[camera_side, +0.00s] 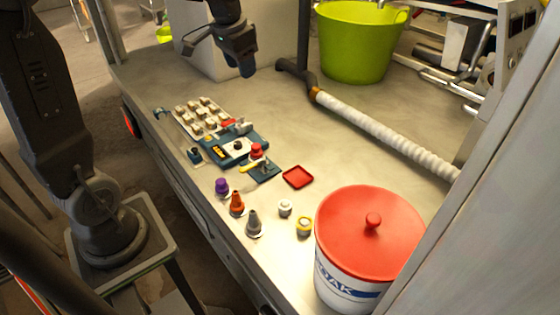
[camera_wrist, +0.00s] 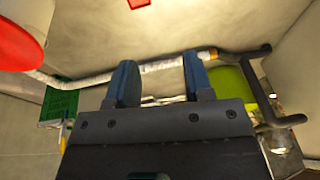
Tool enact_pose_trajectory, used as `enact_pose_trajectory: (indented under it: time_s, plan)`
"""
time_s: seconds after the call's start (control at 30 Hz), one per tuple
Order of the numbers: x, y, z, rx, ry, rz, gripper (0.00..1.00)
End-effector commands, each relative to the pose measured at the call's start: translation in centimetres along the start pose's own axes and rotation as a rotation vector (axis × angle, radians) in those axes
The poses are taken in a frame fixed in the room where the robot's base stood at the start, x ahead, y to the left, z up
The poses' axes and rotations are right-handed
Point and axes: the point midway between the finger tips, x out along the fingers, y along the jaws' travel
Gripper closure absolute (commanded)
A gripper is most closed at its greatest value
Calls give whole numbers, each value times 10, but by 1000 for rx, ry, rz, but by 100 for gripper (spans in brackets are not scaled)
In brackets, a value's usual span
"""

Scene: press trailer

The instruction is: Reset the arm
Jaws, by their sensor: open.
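My gripper (camera_side: 248,68) hangs over the far part of the trailer bench in the side view, in front of a pale box and well above the bench top. In the wrist view its two blue-grey fingers (camera_wrist: 160,85) stand apart with nothing between them. The gripper is open and empty. Behind the fingers a white ribbed hose (camera_wrist: 70,80) crosses the wrist view. My gripper is clear of the parts on the bench.
A keypad panel (camera_side: 202,117), a blue device (camera_side: 232,150), a red tray (camera_side: 298,177) and several small caps and nozzles lie mid-bench. A red-lidded bucket (camera_side: 370,232) stands at the near right. A green tub (camera_side: 358,45) and a ribbed hose (camera_side: 390,132) are at the back right.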

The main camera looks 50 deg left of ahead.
Motion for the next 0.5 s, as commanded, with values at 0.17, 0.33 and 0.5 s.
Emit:
enact_pose_trajectory:
  time_s: [0.17,0.33,0.5]
  plan:
    - [-39,67,52,0,97,9,53]
    - [-53,113,109,-11,179,38,53]
    - [-52,138,153,-22,235,71,53]
